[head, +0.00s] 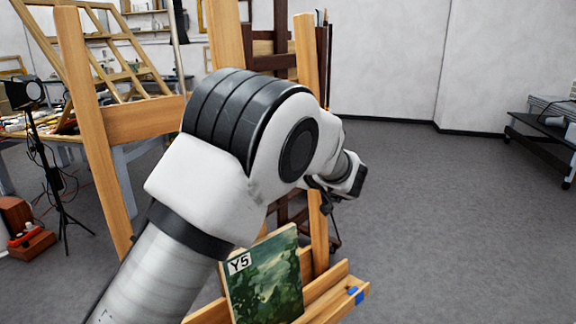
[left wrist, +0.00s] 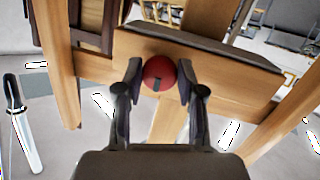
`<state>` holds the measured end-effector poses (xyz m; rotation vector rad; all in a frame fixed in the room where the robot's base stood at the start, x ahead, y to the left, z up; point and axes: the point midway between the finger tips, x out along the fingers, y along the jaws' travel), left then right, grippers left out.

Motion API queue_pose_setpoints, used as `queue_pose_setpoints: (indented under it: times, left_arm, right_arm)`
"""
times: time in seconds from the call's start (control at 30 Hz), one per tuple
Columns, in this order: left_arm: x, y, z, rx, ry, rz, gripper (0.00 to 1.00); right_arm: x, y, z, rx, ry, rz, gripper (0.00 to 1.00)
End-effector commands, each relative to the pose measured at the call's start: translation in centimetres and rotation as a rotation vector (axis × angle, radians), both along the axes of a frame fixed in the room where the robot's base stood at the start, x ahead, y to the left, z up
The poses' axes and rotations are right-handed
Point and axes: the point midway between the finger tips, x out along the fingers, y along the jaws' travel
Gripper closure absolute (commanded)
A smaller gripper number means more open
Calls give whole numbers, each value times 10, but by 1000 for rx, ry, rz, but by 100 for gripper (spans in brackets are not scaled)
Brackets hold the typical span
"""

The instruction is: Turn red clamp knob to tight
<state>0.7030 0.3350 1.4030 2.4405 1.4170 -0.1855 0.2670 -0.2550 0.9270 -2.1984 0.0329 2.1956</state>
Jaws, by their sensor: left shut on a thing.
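The red clamp knob (left wrist: 159,73) shows in the left wrist view as a round red ball with a dark mark on its face, in front of a wooden crossbar of the easel. My left gripper (left wrist: 160,76) has a finger on each side of the knob and is shut on it. In the head view my left arm crosses the middle of the picture and hides the knob; the gripper fingers cannot be made out there. The wooden easel (head: 145,119) stands in front of me. My right gripper is in neither view.
A green painting marked Y5 (head: 265,280) rests on the easel's lower ledge (head: 335,292), which has blue marks. A lamp on a stand (head: 28,93) and a cluttered table are at the left. A dark low rack (head: 545,135) is at the right. The grey floor at right is clear.

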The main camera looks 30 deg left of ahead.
Motion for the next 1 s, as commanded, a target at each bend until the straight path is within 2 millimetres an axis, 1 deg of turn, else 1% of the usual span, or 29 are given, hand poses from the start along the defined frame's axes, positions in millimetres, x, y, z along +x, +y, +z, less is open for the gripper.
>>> queue_pose_setpoints:
  times: [0.2, 0.6, 0.63, 0.67, 0.7, 1.0]
  left_arm:
    - [0, 1, 0, 15, 38, -5, 96]
    - [0, 1, 0, 17, 44, -6, 96]
    - [0, 1, 0, 17, 44, -6, 51]
    - [0, 1, 0, 17, 44, -6, 40]
    - [0, 0, 0, 17, 44, -6, 37]
    - [0, 0, 2, 16, 42, -6, 37]
  right_arm:
    - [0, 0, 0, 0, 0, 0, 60]
    - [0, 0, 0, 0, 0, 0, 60]
    - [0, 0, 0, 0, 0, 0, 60]
    - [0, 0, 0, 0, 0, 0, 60]
    - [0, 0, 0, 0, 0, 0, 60]
    - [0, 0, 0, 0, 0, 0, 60]
